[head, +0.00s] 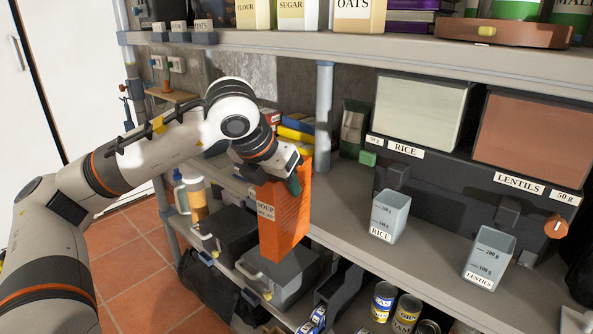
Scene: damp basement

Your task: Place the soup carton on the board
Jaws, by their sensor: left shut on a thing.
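The soup carton (287,215) is a tall orange box with a white SOUP label, upright and slightly tilted in the middle of the head view. My left gripper (280,178) is shut on its top, holding it in front of the shelf edge, above a dark grey drawer bin. The gripper partly covers the carton's top. My right gripper is not in view.
On the middle shelf (337,200) stand two measuring cups, for rice (390,217) and lentils (489,258), before the rice bin (420,110) and lentils bin (530,143). A grey post (324,105) stands behind the carton. Several tins (405,312) sit lower down.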

